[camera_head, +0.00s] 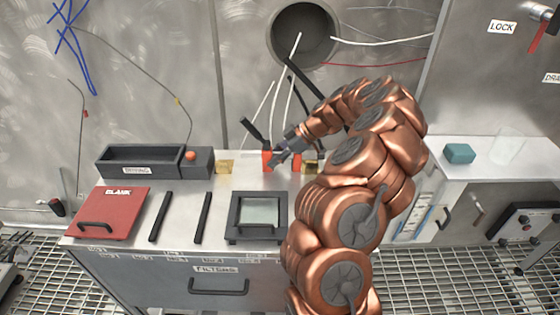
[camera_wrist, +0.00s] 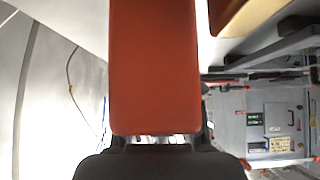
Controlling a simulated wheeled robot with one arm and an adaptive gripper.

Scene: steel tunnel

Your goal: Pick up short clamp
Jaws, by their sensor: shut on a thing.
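The short clamp (camera_head: 267,160), with a red-orange body and what looks like a short black bar leaning up to the left, is at the back of the grey bench. My gripper (camera_head: 279,159) reaches it from the right and is shut on it. In the wrist view the red-orange body (camera_wrist: 154,65) fills the middle, right against my dark gripper (camera_wrist: 155,143). The fingertips are mostly hidden there. I cannot tell whether the clamp still touches the bench.
A second red-orange piece (camera_head: 296,162) stands just right of my gripper, partly hidden by my arm. A yellowish block (camera_head: 224,167) and a dark open bin (camera_head: 116,171) are to the left. White cables hang from the round wall opening (camera_head: 303,35) behind. The front bench holds a framed window (camera_head: 235,222).

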